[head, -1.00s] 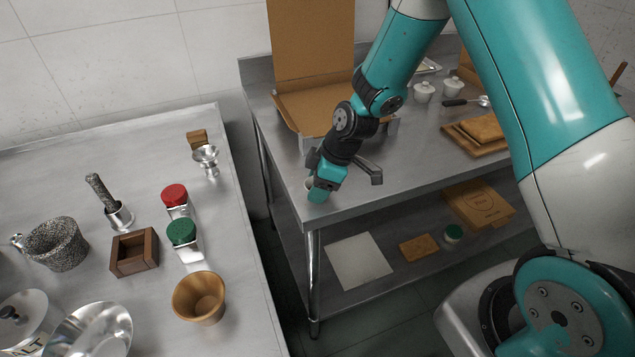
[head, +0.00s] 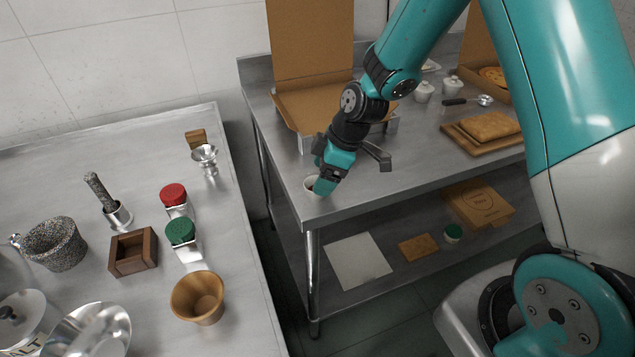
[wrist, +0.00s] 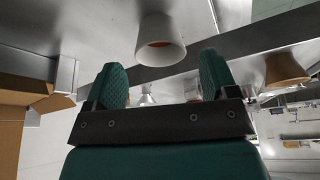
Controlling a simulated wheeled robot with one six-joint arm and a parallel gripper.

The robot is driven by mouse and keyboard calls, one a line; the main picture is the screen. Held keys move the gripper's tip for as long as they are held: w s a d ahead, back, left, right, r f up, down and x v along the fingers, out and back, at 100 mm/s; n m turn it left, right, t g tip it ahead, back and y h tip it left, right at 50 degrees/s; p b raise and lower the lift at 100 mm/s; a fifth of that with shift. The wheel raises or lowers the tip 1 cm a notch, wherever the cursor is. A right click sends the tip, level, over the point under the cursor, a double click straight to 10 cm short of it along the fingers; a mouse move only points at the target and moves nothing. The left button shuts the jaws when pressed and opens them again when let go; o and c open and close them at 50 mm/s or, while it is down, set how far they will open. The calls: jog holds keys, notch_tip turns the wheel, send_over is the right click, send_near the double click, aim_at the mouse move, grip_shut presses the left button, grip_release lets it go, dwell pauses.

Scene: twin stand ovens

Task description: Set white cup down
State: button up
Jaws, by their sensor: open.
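The white cup (head: 309,184) stands on the right-hand steel table (head: 400,172), close to its front left corner. In the head view my gripper partly covers it. In the wrist view the cup (wrist: 161,42) shows whole, with an orange-brown inside, beyond and between the spread green fingertips. My gripper (head: 324,182) is open beside the cup, on its right in the head view. In the wrist view the gripper (wrist: 161,76) has nothing between its fingers, and the cup appears clear of them.
An open cardboard box (head: 312,105) stands behind my gripper. White lidded pots (head: 424,92) and a board with bread (head: 488,128) are farther right. The left table holds a wooden bowl (head: 198,298), red-lidded (head: 174,196) and green-lidded (head: 181,233) shakers. A gap separates the tables.

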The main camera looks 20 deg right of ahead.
jog(key=v, duration=0.8)
jog(key=s+a+r+m, duration=0.2)
jog(key=s+a+r, duration=0.1)
jog(key=s, duration=0.4)
jog(key=s+a+r+m+g, duration=0.1)
jog(key=s+a+r+m, duration=0.1)
jog(key=s+r, duration=0.3)
jog(key=s+a+r+m, duration=0.2)
jog(key=s+a+r, duration=0.1)
jog(key=s, duration=0.8)
jog(key=shift+s+a+r+m+g, duration=0.25)
jog(key=shift+a+r+m+g, duration=0.05)
jog(key=shift+r, duration=0.35)
